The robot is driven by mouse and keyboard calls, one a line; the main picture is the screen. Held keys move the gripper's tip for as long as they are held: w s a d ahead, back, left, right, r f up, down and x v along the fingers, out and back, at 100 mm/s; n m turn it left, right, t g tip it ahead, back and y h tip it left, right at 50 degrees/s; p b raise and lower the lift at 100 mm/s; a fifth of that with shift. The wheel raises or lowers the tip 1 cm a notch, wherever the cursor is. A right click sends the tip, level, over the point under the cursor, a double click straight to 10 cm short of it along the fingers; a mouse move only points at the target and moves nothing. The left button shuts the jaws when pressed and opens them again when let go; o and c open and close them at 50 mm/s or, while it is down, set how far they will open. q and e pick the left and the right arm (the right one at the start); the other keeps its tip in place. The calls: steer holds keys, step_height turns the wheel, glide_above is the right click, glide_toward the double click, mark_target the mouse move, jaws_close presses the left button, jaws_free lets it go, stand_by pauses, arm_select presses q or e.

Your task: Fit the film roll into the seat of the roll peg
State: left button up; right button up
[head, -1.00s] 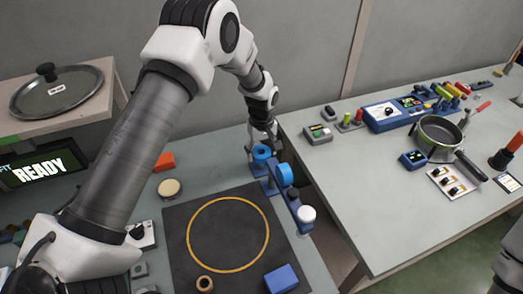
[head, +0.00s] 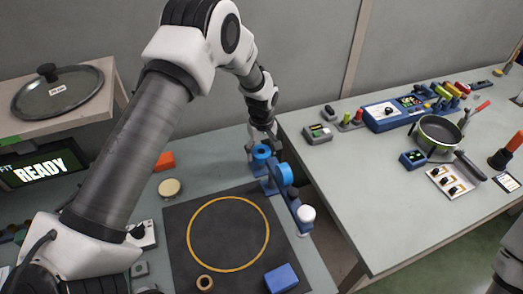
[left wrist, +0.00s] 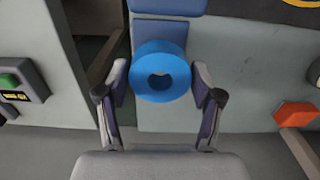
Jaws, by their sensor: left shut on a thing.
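The film roll is a thick bright blue ring (head: 261,152) at the far edge of the bench. It also shows in the left wrist view (left wrist: 161,72), its open hole facing the camera. My left gripper (head: 263,143) is shut on it, one finger on each side. A blue block (left wrist: 165,30) lies just behind the roll in the wrist view. In the head view the roll is by the far end of a blue holder (head: 298,208). I cannot tell whether the roll touches its seat; the peg is not clearly visible. My right gripper is out of view.
A second blue disc (head: 285,174), a dark knob and a white knob (head: 306,213) stand along the holder. A dark mat (head: 180,228) with a yellow ring lies in front. An orange block (head: 164,161) is to the left. A gap separates the right table (head: 350,200).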

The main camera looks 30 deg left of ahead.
mark_target(261, 161)
arm_select(q)
steer(key=shift+f+b, duration=1.2)
steer(key=shift+f, duration=1.15)
steer(key=o, duration=1.1)
steer(key=shift+r, duration=0.1)
step_height(261, 161, up, 12)
steer(key=shift+r, duration=0.1)
